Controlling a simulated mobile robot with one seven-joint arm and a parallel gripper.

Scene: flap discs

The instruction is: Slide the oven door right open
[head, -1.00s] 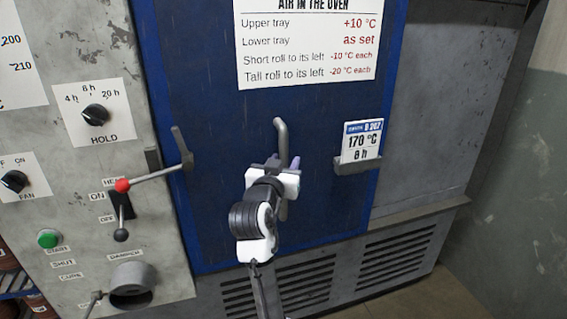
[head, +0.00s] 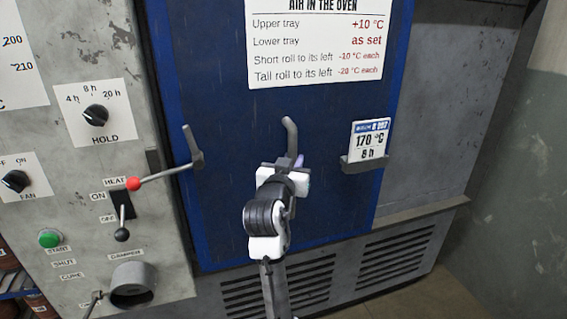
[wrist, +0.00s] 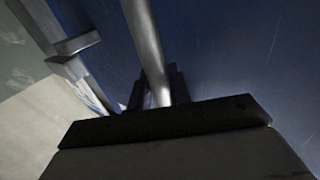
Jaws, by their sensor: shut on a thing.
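The oven door (head: 225,105) is a dark blue panel that fills the middle of the head view. Its grey upright bar handle (head: 291,132) stands out from the panel. My gripper (head: 288,166) is shut around the handle, with the bar's upper bend showing above the fingers. In the wrist view the handle (wrist: 146,40) runs down between the fingers (wrist: 158,92). Whether a gap is open behind the door is hidden.
A grey control panel (head: 130,70) with knobs and switches stands left of the door. A notice (head: 318,45) and a card reading 170 °C (head: 369,140) are on the door. Grey oven wall (head: 430,130) lies to the right, with a ledge and vents below.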

